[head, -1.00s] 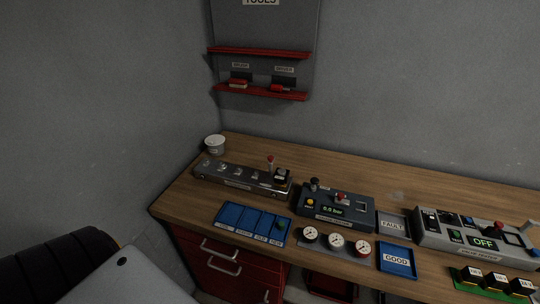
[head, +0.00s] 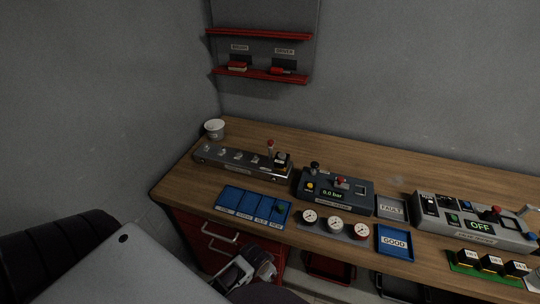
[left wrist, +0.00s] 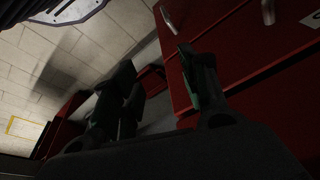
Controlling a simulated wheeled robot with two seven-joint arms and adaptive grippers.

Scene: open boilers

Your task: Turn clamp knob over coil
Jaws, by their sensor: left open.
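A clamp with a red knob (head: 270,144) stands upright at the right end of a long grey fixture on the bench. A dark block with a pale label, apparently the coil (head: 283,160), sits beside and below the knob. My left gripper (left wrist: 158,72) is open and empty in the left wrist view, with its two dark fingers apart, low beside the red drawer cabinet (left wrist: 235,60). In the head view, part of my arm shows below the bench's front edge, well away from the knob. My right gripper is not in view.
The wooden bench (head: 180,185) also carries a white cup (head: 214,128), a blue compartment tray (head: 231,199), a pressure box (head: 333,189), several gauges, a GOOD tray (head: 396,240) and a tester (head: 470,224). Drawer handles jut out in front.

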